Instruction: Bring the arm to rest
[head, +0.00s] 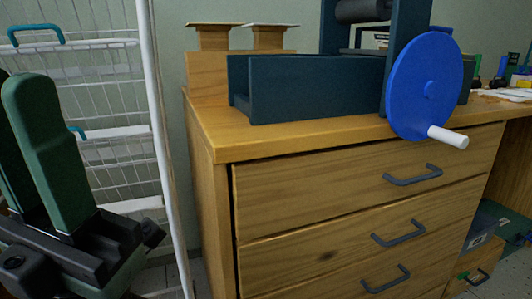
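My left gripper (16,90) is at the left edge of the head view, with two green fingers pointing up from a dark body. The fingers stand apart, with a gap showing between them, and I see nothing held. The far finger is partly cut off by the picture edge. The gripper is in front of a white wire rack (110,120), left of the wooden cabinet and apart from it. My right gripper is not in view.
A wooden drawer cabinet (330,195) with grey handles fills the middle. On it stands a dark press (310,85) with a blue wheel (425,85), whose white handle (448,137) juts past the front edge. Wooden blocks (213,38) stand behind. Boxes (482,228) sit low at right.

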